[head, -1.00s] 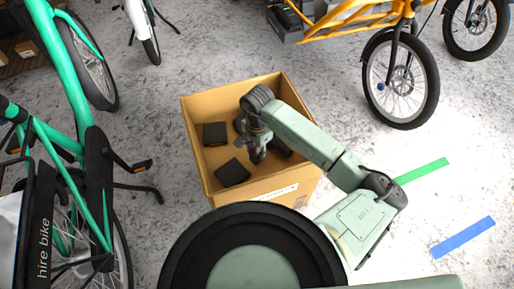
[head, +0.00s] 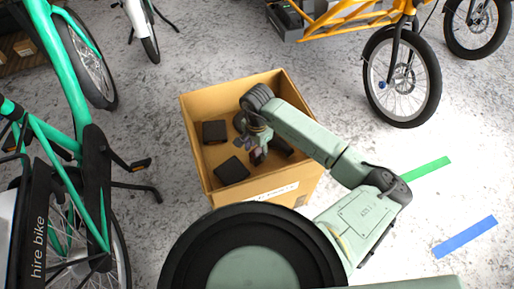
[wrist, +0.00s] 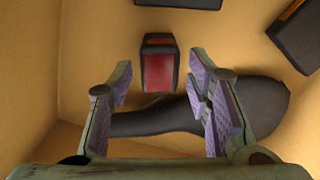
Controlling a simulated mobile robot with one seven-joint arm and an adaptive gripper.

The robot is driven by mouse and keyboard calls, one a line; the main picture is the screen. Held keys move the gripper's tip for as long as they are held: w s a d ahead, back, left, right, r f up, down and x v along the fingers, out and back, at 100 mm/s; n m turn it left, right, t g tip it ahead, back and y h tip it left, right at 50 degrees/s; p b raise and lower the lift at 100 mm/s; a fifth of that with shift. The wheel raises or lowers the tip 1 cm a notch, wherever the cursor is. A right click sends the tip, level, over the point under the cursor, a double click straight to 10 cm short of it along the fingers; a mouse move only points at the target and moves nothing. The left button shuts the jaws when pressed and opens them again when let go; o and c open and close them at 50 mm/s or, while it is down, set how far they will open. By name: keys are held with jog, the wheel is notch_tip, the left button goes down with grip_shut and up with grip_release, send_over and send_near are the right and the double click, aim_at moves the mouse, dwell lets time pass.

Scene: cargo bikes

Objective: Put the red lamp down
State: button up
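The red lamp (wrist: 158,72), a small red block with a dark frame, shows in the wrist view inside the cardboard box, beyond and between my fingertips. Clear gaps separate it from both fingers. Whether it rests on the box floor is hard to tell. My gripper (wrist: 160,72) is open, its purple-padded fingers spread to either side. In the head view my gripper (head: 257,155) is down inside the box (head: 188,120); the lamp is too small and covered there to make out clearly.
The box also holds a black block (head: 215,131), a second black block (head: 232,169) and a black saddle-like object (wrist: 262,103) under my right finger. A green bike (head: 90,160) stands left, a yellow cargo bike (head: 350,20) behind. Green (head: 425,170) and blue (head: 464,237) floor strips lie right.

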aim_at(257, 152)
dwell(0.3)
jog(key=shift+r+p, duration=0.65)
jog(key=shift+p, duration=0.15)
notch_tip(257, 152, up, 12)
jog(key=shift+b, duration=0.3)
